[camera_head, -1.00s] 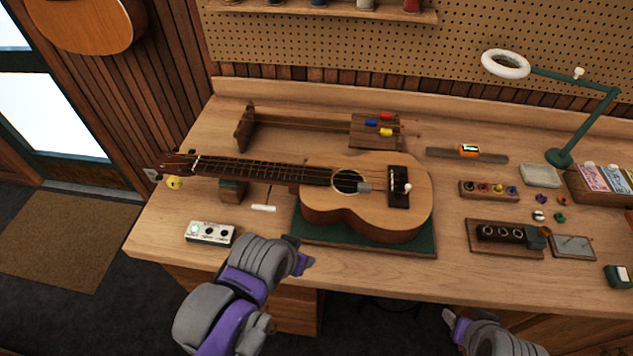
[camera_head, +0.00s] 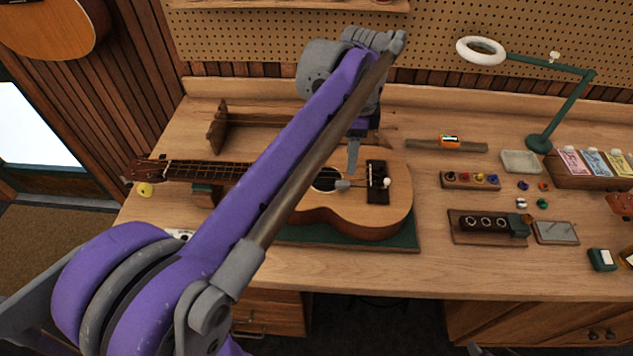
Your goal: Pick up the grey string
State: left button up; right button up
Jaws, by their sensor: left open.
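My left gripper (camera_head: 353,160) is open and points down, just behind or above the ukulele (camera_head: 345,212), near its bridge. The ukulele lies on a green mat (camera_head: 400,241) with its neck to the left. I cannot make out a grey string for certain. The wooden rack (camera_head: 217,128) stands behind the ukulele, and my left arm and gripper hide its right end. A small grey piece (camera_head: 343,184) lies over the ukulele between sound hole and bridge. My right gripper is out of view.
To the right are a peg block (camera_head: 470,181), a dark block with rings (camera_head: 487,225), a grey dish (camera_head: 521,161) and a green lamp (camera_head: 540,144). An orange-topped tool (camera_head: 449,142) lies on a wooden strip. The front bench strip is clear.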

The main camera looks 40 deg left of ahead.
aim_at(348, 183)
pick_arm(q)
jog(key=f, duration=0.8)
jog(key=shift+s, duration=0.2)
grip_shut()
